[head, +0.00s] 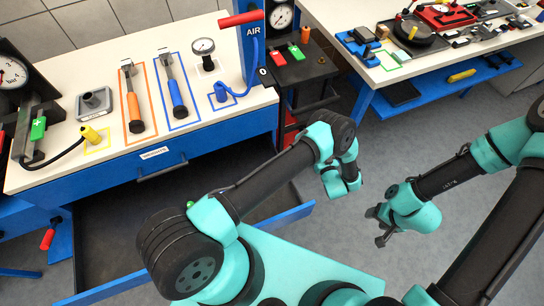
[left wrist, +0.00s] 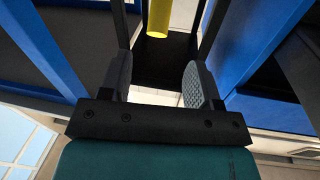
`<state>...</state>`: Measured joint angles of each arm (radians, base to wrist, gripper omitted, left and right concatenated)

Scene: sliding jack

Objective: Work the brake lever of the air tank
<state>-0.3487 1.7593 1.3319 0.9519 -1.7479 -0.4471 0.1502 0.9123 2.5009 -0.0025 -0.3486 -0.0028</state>
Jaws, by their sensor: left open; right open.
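The blue post marked AIR (head: 252,42) stands at the back right of the white bench in the head view, with a blue hose. A red lever-like bar (head: 240,18) sticks out left from its top; I cannot tell whether it is the brake lever. The left gripper (left wrist: 157,82) is open and empty in the left wrist view, its grey pads apart. A yellow cylinder (left wrist: 158,18) shows beyond them, not held. In the head view the left fingers are mostly hidden by my wrist, right of the bench. The right gripper (head: 380,232) is open and empty over the floor.
A dark cart (head: 296,72) with a gauge and red and green grips stands beside the post. The white bench (head: 60,168) carries hammers and a gauge; its drawer (head: 100,240) is open. A second table (head: 395,68) holds tools. Clear floor lies between.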

